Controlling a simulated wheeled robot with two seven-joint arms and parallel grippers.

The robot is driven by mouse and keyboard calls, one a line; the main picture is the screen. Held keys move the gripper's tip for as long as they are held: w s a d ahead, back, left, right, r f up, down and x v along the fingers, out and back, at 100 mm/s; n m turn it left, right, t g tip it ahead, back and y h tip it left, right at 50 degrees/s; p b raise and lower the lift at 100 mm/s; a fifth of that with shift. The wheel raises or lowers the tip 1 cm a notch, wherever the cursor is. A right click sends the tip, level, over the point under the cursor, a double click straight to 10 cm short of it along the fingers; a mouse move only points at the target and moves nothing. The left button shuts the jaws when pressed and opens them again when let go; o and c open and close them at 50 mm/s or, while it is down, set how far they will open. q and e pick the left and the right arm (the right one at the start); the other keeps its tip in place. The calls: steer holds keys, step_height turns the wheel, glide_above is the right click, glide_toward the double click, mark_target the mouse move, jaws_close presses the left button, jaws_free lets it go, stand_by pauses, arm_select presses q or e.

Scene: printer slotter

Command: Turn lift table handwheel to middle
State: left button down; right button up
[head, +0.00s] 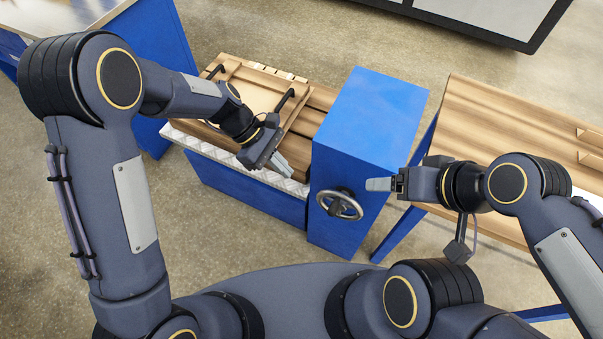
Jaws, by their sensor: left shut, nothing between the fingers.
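The handwheel (340,205) is a dark hub with a grey metal rim on the front face of a blue cabinet (372,115), which forms the right part of the lift table (245,195). My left gripper (284,168) is shut and empty above the front edge of the lift table, up and left of the handwheel and apart from it. My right gripper (375,184) is just right of the handwheel, its fingers pointing left toward it. From this angle I cannot tell whether its fingers are parted or whether they touch the rim.
A wooden board with black handles (262,90) lies on the lift table behind my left gripper. A wooden table (480,130) stands at the right. A blue cabinet (160,40) is at the upper left. Concrete floor (240,235) is open in front.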

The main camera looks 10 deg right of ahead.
mark_target(331, 206)
arm_select(q)
steer(key=x, duration=0.4)
steer(key=d+r+x, duration=0.1)
steer(key=x, duration=0.3)
steer(key=s+x, duration=0.1)
steer(key=x, duration=0.3)
steer(key=shift+s+d+r, duration=0.15)
steer(key=shift+d+r, duration=0.15)
steer(key=shift+d, duration=0.05)
steer(key=shift+s+d+r, duration=0.2)
steer(key=shift+s+d, duration=0.3)
steer(key=shift+d, duration=0.25)
